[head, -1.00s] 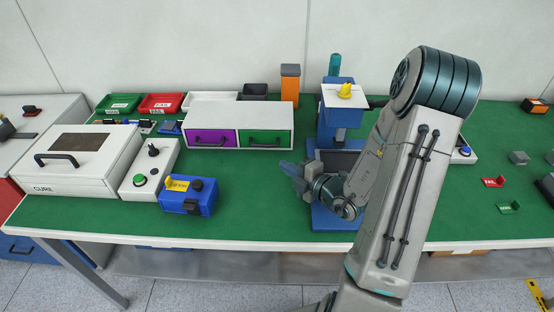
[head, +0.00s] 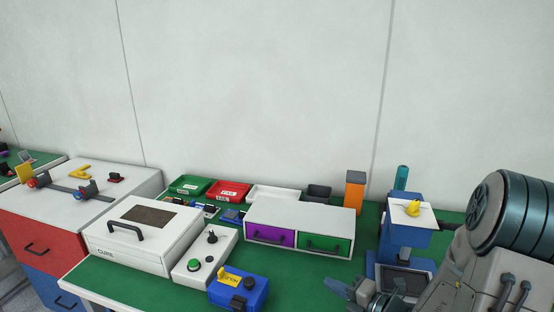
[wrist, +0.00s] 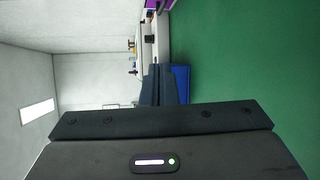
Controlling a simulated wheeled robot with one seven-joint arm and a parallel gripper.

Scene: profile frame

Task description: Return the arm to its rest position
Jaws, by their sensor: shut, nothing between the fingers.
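My gripper (head: 362,292) is at the lower right of the head view, just in front of the blue press-like machine. It is shut and empty. My arm fills the lower right corner of the head view, folded with its elbow high. In the wrist view my gripper's fingers (wrist: 165,86) are together, with nothing between them. The green bench top (wrist: 240,60) shows on the right of the wrist view. A blue block (wrist: 182,82) shows behind the fingers there.
The blue machine (head: 400,235) with a yellow piece on top stands beside my arm. Left of it are a drawer unit (head: 300,222), a blue box (head: 238,290), a control box (head: 205,258) and the CURE box (head: 140,240). Trays (head: 228,190) line the back. The wall above is clear.

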